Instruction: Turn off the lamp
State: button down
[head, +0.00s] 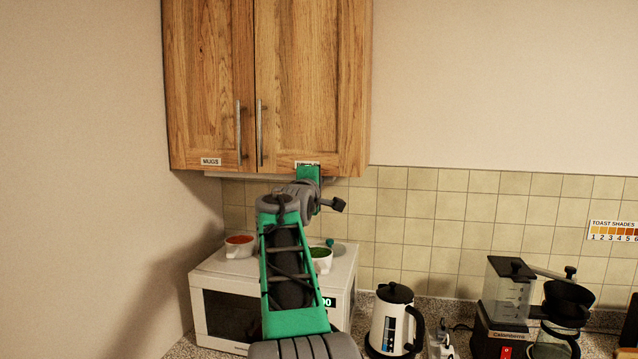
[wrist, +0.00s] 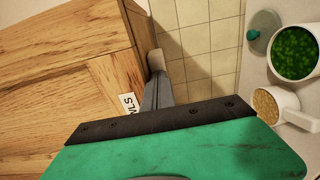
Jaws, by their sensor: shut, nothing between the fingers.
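A thin pale strip (head: 243,176), which looks like an under-cabinet lamp, runs along the underside of the wooden cabinet (head: 310,80). I cannot make out its switch or whether it is lit. My gripper is raised to the cabinet's lower right edge; in the head view its fingers are hidden behind its green body. In the wrist view my gripper (wrist: 157,72) is shut and empty, with its grey fingers reaching beside the cabinet's lower edge, towards the tiled wall (wrist: 205,55). I cannot tell whether the tips touch anything.
A kettle (head: 390,325) and a coffee maker (head: 505,310) stand to the right. The wall to the cabinet's right is clear.

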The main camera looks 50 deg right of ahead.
jog(key=shift+s+d+r, duration=0.2)
jog(key=shift+s, duration=0.1)
